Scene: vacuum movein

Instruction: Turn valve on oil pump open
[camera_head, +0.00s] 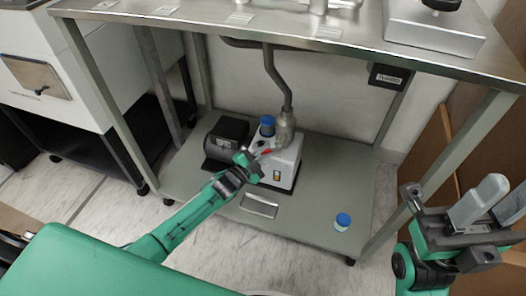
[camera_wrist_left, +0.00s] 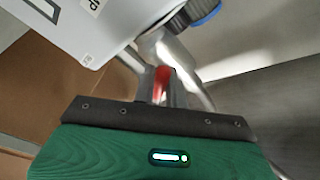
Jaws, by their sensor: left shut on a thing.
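The oil pump (camera_head: 284,168) is a white box with a dark motor (camera_head: 226,138) on its left, standing on the lower shelf of the metal table. A grey pipe (camera_head: 279,78) comes down to the metal valve body (camera_head: 285,122) on its top. The valve has a red handle (camera_head: 267,151), which also shows in the left wrist view (camera_wrist_left: 161,84). My left gripper (camera_head: 255,159) is at the handle and shut on it, its fingers partly hiding it. My right gripper (camera_head: 463,220) is far to the right, away from the pump; its finger gap is unclear.
A blue cap (camera_head: 267,121) is on the pump top beside the valve. A small blue-capped container (camera_head: 342,222) stands at the shelf's front right. The tabletop (camera_head: 300,30) overhangs the pump, with table legs at both sides. A white cabinet (camera_head: 50,75) stands left.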

